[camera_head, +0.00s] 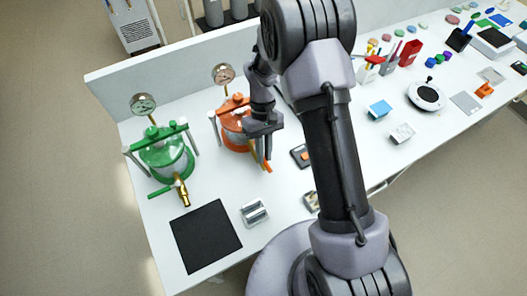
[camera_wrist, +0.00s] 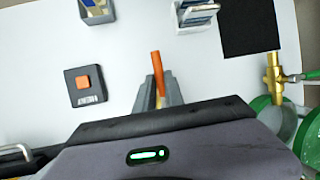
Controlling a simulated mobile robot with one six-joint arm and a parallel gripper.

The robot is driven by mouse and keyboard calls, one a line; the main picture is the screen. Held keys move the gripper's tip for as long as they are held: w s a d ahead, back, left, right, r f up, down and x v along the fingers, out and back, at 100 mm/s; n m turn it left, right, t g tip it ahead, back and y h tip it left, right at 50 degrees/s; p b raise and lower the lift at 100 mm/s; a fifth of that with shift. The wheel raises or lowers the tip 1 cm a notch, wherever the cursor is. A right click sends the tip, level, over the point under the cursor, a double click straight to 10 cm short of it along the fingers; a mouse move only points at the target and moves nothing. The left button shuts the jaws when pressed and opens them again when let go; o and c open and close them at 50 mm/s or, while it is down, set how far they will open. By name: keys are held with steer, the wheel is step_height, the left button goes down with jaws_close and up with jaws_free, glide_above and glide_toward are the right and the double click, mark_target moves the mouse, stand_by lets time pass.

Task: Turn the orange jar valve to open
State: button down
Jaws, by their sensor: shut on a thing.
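The orange jar (camera_head: 234,122) stands near the back of the bench, left of my arm, partly hidden by my wrist. Its orange valve handle (camera_head: 267,167) sticks out below my fingers toward the bench front. In the wrist view the handle (camera_wrist: 156,65) points up the picture from between the fingers. My gripper (camera_head: 262,152) points down beside the jar's front and is shut on the handle; the fingers also show in the wrist view (camera_wrist: 158,92). The valve body is mostly hidden by my gripper.
A green jar (camera_head: 166,158) with a brass valve (camera_head: 183,195) and green handle (camera_head: 160,191) stands to the left. A black mat (camera_head: 206,237), a silver block (camera_head: 254,212) and a dark box with an orange button (camera_wrist: 84,84) lie nearby.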

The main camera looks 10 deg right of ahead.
stand_by(0.3)
steer(key=c, duration=1.4)
jaws_free()
steer(key=shift+c, duration=0.2)
steer(key=p+v, duration=0.4)
steer(key=v, duration=1.3)
steer(key=shift+r, duration=0.25)
steer(key=shift+w+d, duration=0.1)
